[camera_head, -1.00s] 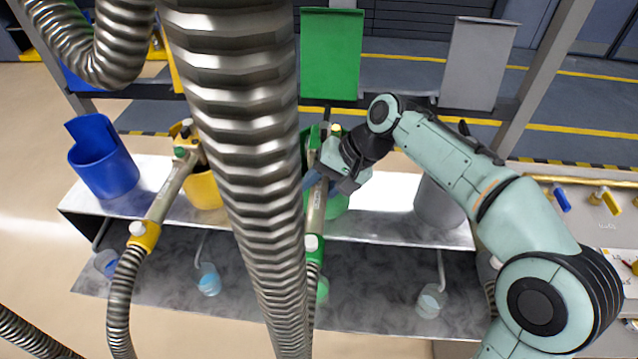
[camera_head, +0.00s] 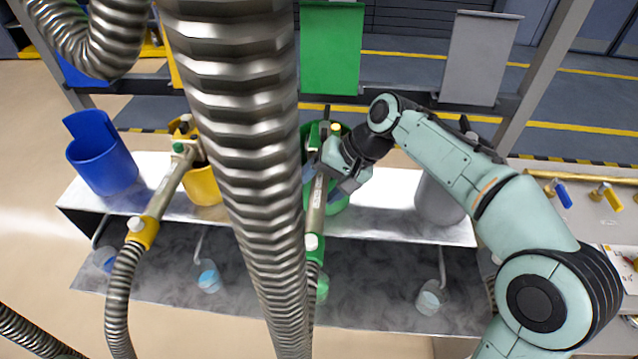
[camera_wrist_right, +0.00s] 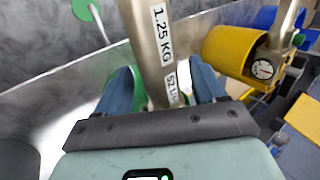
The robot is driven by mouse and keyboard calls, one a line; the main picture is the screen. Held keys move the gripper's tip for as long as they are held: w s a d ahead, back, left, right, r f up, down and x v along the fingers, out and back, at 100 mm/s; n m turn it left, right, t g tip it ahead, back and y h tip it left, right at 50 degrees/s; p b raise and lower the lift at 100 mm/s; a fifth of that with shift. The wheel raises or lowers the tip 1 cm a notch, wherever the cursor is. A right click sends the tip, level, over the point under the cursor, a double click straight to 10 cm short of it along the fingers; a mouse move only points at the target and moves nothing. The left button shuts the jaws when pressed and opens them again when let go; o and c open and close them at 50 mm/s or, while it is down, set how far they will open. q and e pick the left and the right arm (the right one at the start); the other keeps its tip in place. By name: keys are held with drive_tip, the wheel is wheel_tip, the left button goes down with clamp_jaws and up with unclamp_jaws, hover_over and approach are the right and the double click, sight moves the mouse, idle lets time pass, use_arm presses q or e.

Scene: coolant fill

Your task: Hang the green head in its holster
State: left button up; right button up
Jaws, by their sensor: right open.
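The green head (camera_head: 317,200) is a metal barrel with green ends, its upper end at the green holster (camera_head: 341,203), a round cup on the shelf. The holster is partly hidden by my arm and the large hose, so how deep the head sits is unclear. My right gripper (camera_head: 322,180) is at the upper barrel. In the right wrist view, the blue fingers of my right gripper (camera_wrist_right: 165,88) stand apart on either side of the barrel (camera_wrist_right: 153,45), which bears a "1.25 KG" label. The fingers look open around it. My left gripper is not in view.
A thick ribbed hose (camera_head: 250,150) crosses the middle of the head view. The yellow head (camera_head: 168,190) hangs at the yellow holster (camera_head: 203,187) on the left. A blue holster (camera_head: 103,165) and a grey holster (camera_head: 437,203) stand at the shelf's ends.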

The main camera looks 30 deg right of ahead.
drive_tip(key=p+v, duration=0.2)
drive_tip(key=v, duration=1.1)
drive_tip(key=shift+r, duration=0.2)
